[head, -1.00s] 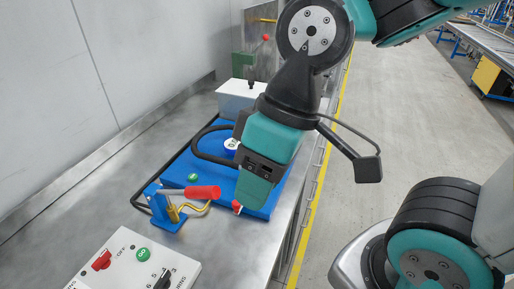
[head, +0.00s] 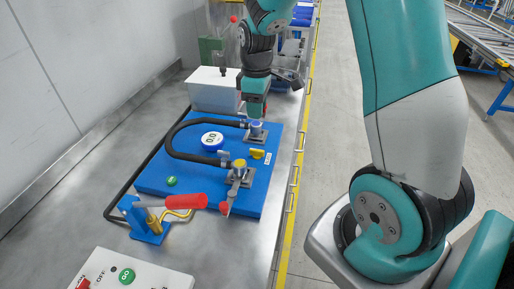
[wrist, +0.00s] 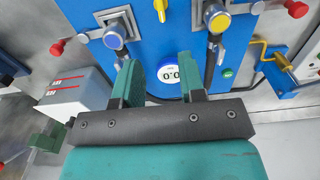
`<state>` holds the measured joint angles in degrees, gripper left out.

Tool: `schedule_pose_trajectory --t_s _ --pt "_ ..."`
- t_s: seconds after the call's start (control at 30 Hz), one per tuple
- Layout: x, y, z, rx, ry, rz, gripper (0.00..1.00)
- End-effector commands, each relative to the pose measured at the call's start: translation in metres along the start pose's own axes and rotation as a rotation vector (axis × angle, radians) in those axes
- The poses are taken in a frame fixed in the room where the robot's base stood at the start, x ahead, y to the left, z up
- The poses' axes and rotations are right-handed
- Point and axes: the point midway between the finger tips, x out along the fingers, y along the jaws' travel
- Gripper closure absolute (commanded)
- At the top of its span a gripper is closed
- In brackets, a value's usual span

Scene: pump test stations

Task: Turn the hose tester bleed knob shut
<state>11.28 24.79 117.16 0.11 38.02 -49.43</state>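The hose tester is a blue board (head: 160,180) on the steel bench. It carries a small yellow wing-shaped knob (head: 257,153), also in the wrist view (wrist: 141,19); no label names it as the bleed knob. A blue-capped fitting (head: 256,125) sits beyond it, and a yellow-capped fitting (head: 239,164) with a red-tipped lever sits nearer. My gripper (head: 256,113) is above the board's far right part, close to the blue-capped fitting. In the wrist view my gripper (wrist: 161,62) is open, with nothing between its fingers. Its exact height is unclear.
A black hose (head: 178,140) loops around a round 0.0 gauge (head: 211,138). Bare bench lies left.

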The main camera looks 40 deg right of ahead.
Motion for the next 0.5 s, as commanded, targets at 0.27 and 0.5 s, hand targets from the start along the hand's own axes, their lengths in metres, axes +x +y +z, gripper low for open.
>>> schedule_pose_trajectory --t_s 0.27,0.5 --pt "0.064 -0.001 0.002 0.002 -0.004 -0.006 0.63" --pt "0.115 -0.001 0.002 0.002 -0.003 -0.005 0.63"
